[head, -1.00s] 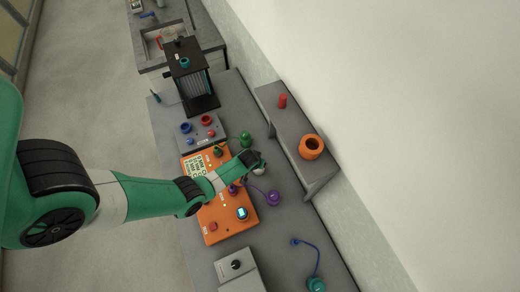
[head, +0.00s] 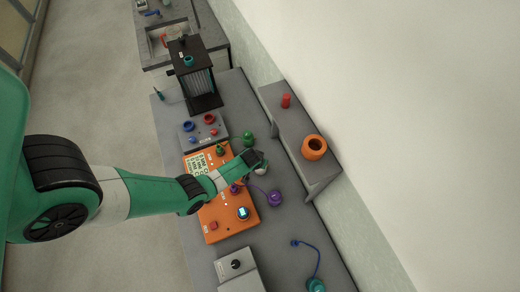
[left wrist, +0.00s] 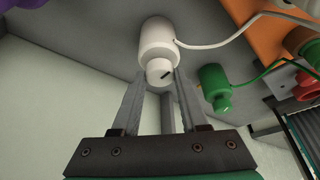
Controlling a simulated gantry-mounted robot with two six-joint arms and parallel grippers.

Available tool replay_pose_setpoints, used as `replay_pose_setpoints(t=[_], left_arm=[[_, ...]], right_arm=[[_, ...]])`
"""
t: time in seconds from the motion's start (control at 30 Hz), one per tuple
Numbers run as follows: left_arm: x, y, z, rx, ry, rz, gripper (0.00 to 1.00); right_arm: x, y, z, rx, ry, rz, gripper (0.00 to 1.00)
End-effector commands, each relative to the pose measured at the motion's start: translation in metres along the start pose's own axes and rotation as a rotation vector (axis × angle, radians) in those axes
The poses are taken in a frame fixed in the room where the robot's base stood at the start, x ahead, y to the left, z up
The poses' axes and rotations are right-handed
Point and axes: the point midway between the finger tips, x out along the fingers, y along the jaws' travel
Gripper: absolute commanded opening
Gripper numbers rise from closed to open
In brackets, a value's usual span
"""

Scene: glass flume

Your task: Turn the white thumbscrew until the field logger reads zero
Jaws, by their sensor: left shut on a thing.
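The white thumbscrew (left wrist: 160,72) is a small white knob with a black mark, at the end of a wider white body (left wrist: 157,42) with a white lead. My left gripper (left wrist: 159,75) is shut on the knob, one finger on each side. In the head view the left gripper (head: 256,160) is over the bench, and the white body (head: 261,169) shows only partly beneath it. I cannot tell which device is the field logger. My right gripper is out of view.
A green knob (head: 249,140) and a purple one (head: 274,198) stand close on either side of the gripper. A grey raised shelf (head: 292,135) with an orange ring-shaped pot (head: 314,147) and a red cylinder (head: 286,101) lies to the right. A grey dial box (head: 237,265) is nearer.

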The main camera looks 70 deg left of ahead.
Motion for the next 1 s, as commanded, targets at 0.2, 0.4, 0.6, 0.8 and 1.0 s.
replay_pose_setpoints(t=[0.2,0.4,0.6,0.8,1.0], left_arm=[[-0.0004,-0.001,-0.0002,0.06,0.0,0.026,0.0],[-0.0004,-0.0021,-0.0007,0.179,0.001,0.075,0.0],[0.0005,-0.0032,-0.0007,0.326,0.001,0.137,0.0],[0.0012,-0.0035,-0.0012,0.464,0.002,0.194,0.0],[0.0014,-0.004,-0.0011,0.566,0.001,0.236,0.0]], right_arm=[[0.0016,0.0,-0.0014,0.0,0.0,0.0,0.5],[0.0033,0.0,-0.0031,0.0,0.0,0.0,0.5],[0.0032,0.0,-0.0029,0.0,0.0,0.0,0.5],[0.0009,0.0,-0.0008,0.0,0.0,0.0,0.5],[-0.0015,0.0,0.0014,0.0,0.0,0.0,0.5]])
